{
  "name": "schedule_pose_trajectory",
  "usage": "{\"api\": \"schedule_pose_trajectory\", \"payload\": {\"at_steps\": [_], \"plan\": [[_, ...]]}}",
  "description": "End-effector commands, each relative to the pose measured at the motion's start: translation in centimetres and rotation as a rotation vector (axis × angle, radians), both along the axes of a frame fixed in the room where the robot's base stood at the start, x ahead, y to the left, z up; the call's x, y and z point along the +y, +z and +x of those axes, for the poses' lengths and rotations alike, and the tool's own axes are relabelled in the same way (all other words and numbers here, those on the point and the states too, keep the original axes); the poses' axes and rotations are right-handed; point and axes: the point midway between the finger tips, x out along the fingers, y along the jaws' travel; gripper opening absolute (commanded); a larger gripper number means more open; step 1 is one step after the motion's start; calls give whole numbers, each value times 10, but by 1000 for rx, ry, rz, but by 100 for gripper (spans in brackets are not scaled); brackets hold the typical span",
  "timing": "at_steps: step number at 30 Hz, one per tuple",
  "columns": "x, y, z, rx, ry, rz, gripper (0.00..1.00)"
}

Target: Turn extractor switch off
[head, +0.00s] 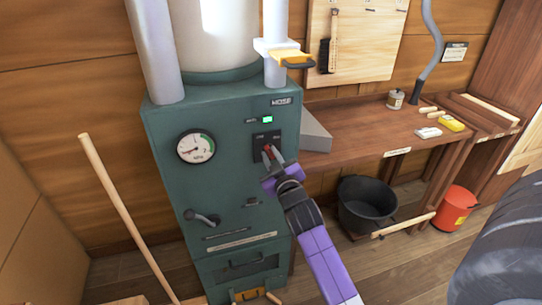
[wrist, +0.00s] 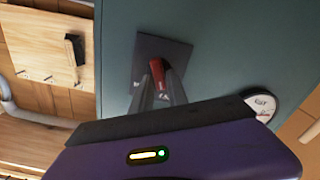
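The extractor (head: 225,190) is a teal metal cabinet with a lit green lamp (head: 267,119) on its front. Its switch (head: 267,148) is a red lever on a dark plate below the lamp. The lever also shows in the wrist view (wrist: 158,72), on the dark plate (wrist: 170,48). My gripper (head: 269,158) is at the switch, with its fingertips at the red lever. In the wrist view the fingers (wrist: 159,85) lie close on either side of the lever. I cannot tell whether they press on it. The lettering on the plate is too small to read.
A round gauge (head: 196,147) and a dark crank handle (head: 202,217) are on the cabinet front. A wooden bench (head: 375,130) stands to the right, with a black bucket (head: 367,203) and an orange bucket (head: 454,208) below. A wooden pole (head: 125,215) leans at left.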

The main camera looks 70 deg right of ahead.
Motion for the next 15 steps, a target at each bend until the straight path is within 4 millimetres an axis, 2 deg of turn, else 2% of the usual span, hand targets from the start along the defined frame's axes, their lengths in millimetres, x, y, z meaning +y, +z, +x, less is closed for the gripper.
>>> {"api": "schedule_pose_trajectory", "payload": {"at_steps": [1,2,11,15], "plan": [[0,0,0,0,0,0,32],[0,0,0,-1,0,1,36],[0,0,0,-3,1,0,36],[8,-2,-7,-1,0,1,36]]}}
